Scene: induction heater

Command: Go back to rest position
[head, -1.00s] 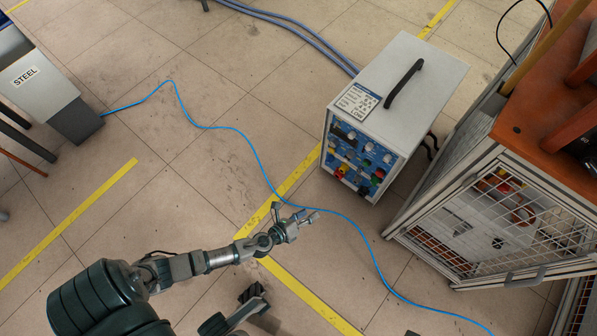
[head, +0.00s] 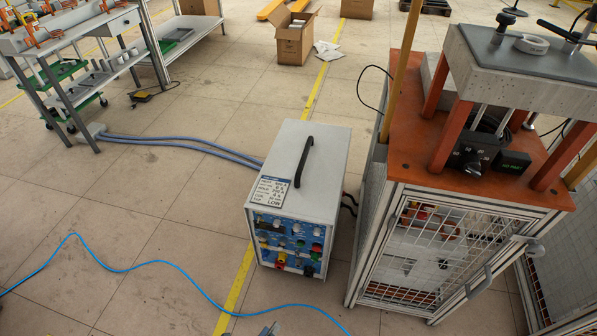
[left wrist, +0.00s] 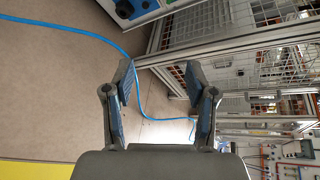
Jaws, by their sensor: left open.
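My left gripper shows only as a small grey tip (head: 270,330) at the bottom edge of the head view. In the left wrist view, the left gripper (left wrist: 160,78) has its two blue-padded fingers spread apart, with nothing between them but the floor and cable behind. It is open and empty. My right gripper is in neither view now.
A grey-white box with a control panel (head: 325,165) stands on the floor. Right of it is an orange-topped mesh cabinet (head: 400,150) carrying a press-like machine (head: 530,75). A blue cable (head: 200,290) crosses the floor. A workbench (head: 90,35) stands at far left.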

